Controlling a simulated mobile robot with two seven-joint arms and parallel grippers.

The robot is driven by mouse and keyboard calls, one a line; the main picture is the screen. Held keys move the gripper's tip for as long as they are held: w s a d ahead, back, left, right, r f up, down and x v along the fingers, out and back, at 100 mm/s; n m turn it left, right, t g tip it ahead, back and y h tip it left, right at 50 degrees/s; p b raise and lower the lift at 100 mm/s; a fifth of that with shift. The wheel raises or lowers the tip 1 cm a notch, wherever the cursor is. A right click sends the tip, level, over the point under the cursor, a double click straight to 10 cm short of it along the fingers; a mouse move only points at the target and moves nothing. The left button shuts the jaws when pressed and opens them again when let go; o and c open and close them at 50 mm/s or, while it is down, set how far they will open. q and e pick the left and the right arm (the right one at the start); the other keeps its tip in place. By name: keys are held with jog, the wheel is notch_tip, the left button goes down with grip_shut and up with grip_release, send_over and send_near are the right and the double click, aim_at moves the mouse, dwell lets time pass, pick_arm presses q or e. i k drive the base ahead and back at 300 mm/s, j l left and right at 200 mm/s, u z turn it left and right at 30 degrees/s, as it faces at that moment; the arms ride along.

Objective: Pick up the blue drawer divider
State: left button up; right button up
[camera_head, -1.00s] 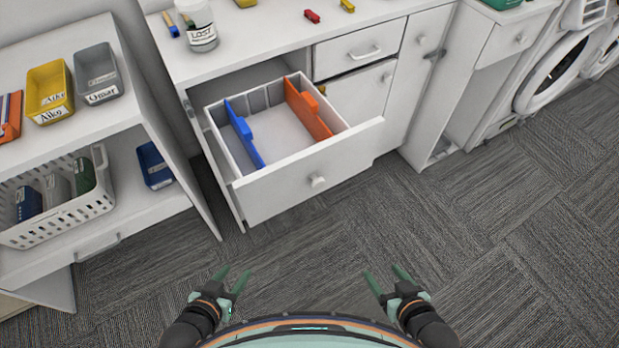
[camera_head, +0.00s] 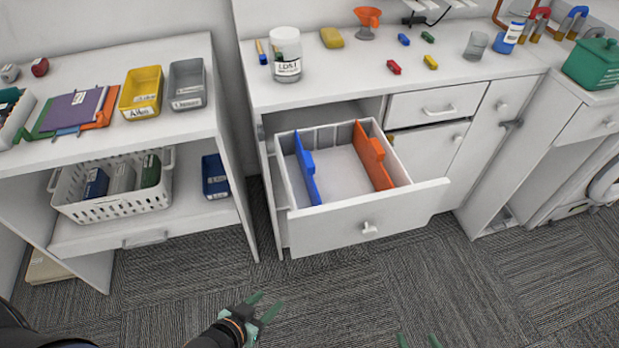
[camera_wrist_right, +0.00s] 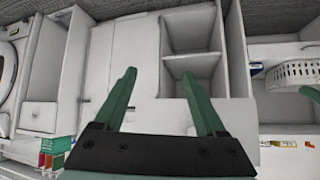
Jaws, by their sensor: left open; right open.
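The blue drawer divider (camera_head: 307,170) stands upright in the left part of the pulled-out white drawer (camera_head: 375,222), in the head view. An orange divider (camera_head: 372,158) stands to its right in the same drawer. My left gripper (camera_head: 267,301) is open and empty over the carpet, in front of the drawer and apart from it. My right gripper (camera_head: 418,341) shows only its fingertips at the bottom edge of the head view. It is open and empty in the right wrist view (camera_wrist_right: 165,85); I cannot make out the blue divider there.
The counter above the drawer holds a labelled jar (camera_head: 287,55), a yellow sponge-like block (camera_head: 332,38) and small coloured blocks. The left shelf holds a white basket (camera_head: 115,205) and bins, including a yellow bin (camera_head: 141,92). The carpet (camera_head: 400,285) before the drawer is clear.

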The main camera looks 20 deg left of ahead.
aim_at(304, 160)
jog(key=j+z, duration=0.1)
jog(key=z, duration=0.55)
jog(key=j+z, duration=0.15)
jog(key=z, duration=0.2)
jog(key=k+j+z, duration=0.2)
jog(key=j+z, duration=0.15)
jog(key=k+j+z, duration=0.45)
jog(key=k+j, duration=0.4)
jog(key=j, duration=0.25)
jog(key=i, duration=0.35)
jog(key=j+z, duration=0.05)
